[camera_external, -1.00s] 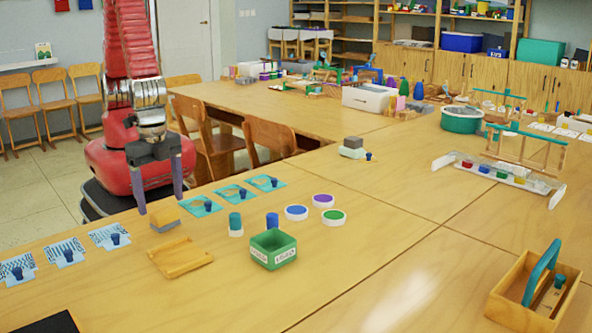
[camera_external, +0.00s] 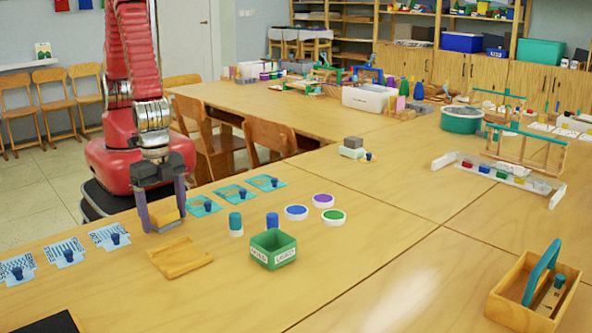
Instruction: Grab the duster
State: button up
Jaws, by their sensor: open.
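A shallow wooden tray (camera_external: 181,259) lies just in front of the duster. Teal cards (camera_external: 206,207) with dark-knobbed stamps are to its right, and blue patterned cards (camera_external: 110,237) to its left. A green box (camera_external: 273,250) stands farther right. The table's front middle is clear.

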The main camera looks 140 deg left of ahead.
jog(key=shift+c, duration=0.3)
jog(key=c, duration=1.1)
